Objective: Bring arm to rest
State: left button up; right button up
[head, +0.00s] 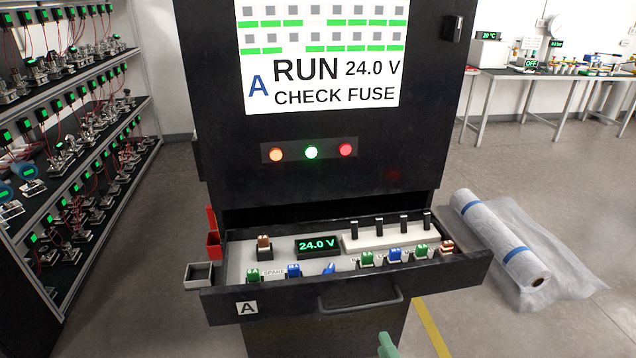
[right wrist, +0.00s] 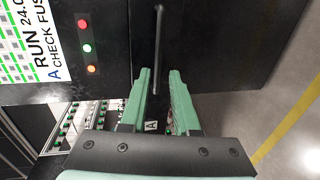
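My right gripper (head: 387,345) shows only as a green fingertip at the bottom edge of the head view, in front of and below the drawer handle (head: 360,300). In the right wrist view its two green fingers (right wrist: 161,72) stand apart with nothing between them. The handle (right wrist: 158,45) shows beyond the fingertips, apart from them. The drawer (head: 435,283), labelled A, is pulled out of the black cabinet (head: 370,130). My left gripper is in neither view.
The drawer holds a 24.0 V display (head: 318,246) and several coloured plug-in parts. A small grey bin (head: 199,275) is at its left. Racks (head: 110,110) stand left; a wrapped roll (head: 500,238) lies on the floor right. A bench (head: 545,72) is behind.

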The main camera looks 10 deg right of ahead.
jog(key=s+f+m+g+y+p, duration=0.1)
jog(key=s+f+m+g, duration=0.2)
jog(key=s+f+m, duration=0.2)
jog(key=s+f+m+g, duration=0.3)
jog(key=s+f+m, duration=0.3)
jog(key=f+m, duration=0.5)
jog(key=shift+s+f+y+p, duration=0.2)
jog(key=shift+f+y+p, duration=0.1)
jog(key=shift+y+p, duration=0.1)
